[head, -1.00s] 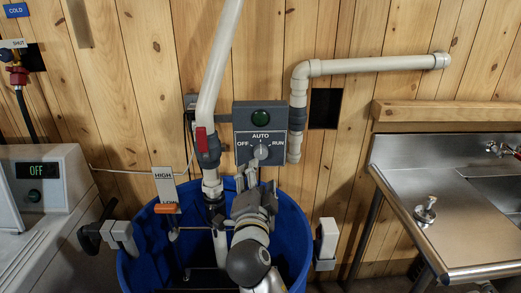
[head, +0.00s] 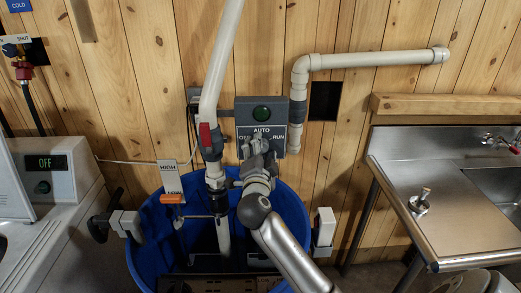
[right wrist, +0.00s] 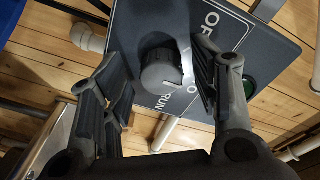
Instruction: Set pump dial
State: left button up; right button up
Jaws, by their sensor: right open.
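The pump control box (head: 279,110) is dark grey, with a green lamp (head: 261,114) and the labels OFF, AUTO and RUN. My right gripper (head: 255,146) is in front of its lower part and hides the dial in the head view. In the right wrist view, the round grey dial (right wrist: 160,70) sits between the two open fingers of my right gripper (right wrist: 160,85). I see no clear contact, and space shows on the left side of the dial. I cannot tell for sure which label the dial points to. My left gripper is not in view.
A white pipe with a red-handled valve (head: 209,139) runs close left of the box. A steel sink (head: 440,190) is at right, and a machine showing OFF (head: 62,180) at left.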

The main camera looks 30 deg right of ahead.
jog(key=c, duration=1)
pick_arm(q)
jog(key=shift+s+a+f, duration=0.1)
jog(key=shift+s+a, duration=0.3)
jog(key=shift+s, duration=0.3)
pick_arm(e)
jog(key=shift+c, duration=0.2)
pick_arm(q)
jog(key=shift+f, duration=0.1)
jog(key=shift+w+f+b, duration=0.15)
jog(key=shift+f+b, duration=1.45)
jog(key=shift+b, duration=0.15)
pick_arm(e)
jog(key=shift+s+d+f+n+t, duration=0.1)
jog(key=shift+n+t, duration=0.2)
jog(key=shift+n, duration=2.8)
jog(key=shift+s+f+n+t, duration=0.1)
jog(key=shift+n+t, duration=0.2)
jog(key=shift+n, duration=2.8)
